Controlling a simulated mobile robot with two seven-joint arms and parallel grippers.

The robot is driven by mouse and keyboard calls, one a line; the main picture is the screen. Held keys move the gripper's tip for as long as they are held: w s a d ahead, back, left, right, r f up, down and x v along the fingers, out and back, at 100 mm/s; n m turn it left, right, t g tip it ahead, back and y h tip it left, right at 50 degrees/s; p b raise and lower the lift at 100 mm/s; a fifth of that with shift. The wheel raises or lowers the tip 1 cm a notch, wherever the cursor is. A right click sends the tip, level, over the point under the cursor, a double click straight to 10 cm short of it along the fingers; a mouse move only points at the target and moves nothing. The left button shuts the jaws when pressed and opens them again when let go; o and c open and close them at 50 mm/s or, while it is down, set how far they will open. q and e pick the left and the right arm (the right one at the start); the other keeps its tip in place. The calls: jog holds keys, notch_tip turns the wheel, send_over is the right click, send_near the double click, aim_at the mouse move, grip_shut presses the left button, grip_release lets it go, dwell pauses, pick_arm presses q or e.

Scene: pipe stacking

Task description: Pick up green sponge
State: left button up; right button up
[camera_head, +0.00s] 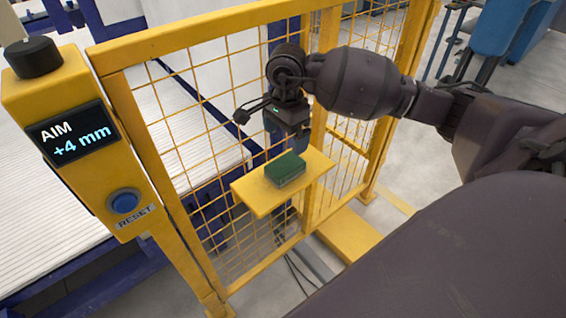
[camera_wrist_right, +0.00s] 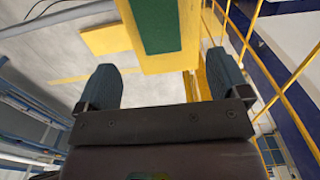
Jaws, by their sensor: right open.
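The green sponge (camera_head: 285,169) lies on a small yellow shelf (camera_head: 256,197) fixed to the yellow mesh fence. In the right wrist view the sponge (camera_wrist_right: 158,24) shows as a dark green block at the top, on the yellow shelf (camera_wrist_right: 190,40). My right gripper (camera_head: 290,148) is just above and behind the sponge in the head view. In the right wrist view its two blue-grey fingers (camera_wrist_right: 162,84) are wide apart with nothing between them, and the sponge lies beyond the fingertips. My left gripper is not in view.
The yellow mesh fence (camera_head: 215,120) stands directly behind the shelf. A yellow post at left carries a black knob (camera_head: 33,56), a display (camera_head: 72,136) reading "AIM +4 mm" and a blue reset button (camera_head: 124,202). Grey floor lies in front of the fence.

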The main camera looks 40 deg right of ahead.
aim_at(286, 164)
jog(key=shift+d+f, duration=0.15)
jog(key=shift+f, duration=0.05)
jog(key=shift+s+a+f+b, duration=0.1)
jog(key=shift+f+b, duration=0.05)
jog(key=shift+f, duration=2.45)
jog(key=shift+a+f+b, duration=0.1)
jog(key=shift+f+b, duration=0.05)
jog(key=shift+f, duration=2.4)
jog(key=shift+c, duration=0.4)
jog(key=c, duration=0.9)
jog(key=shift+r, duration=0.1)
notch_tip(286, 164, up, 20)
jog(key=shift+f+p, duration=0.1)
jog(key=shift+p, duration=0.6)
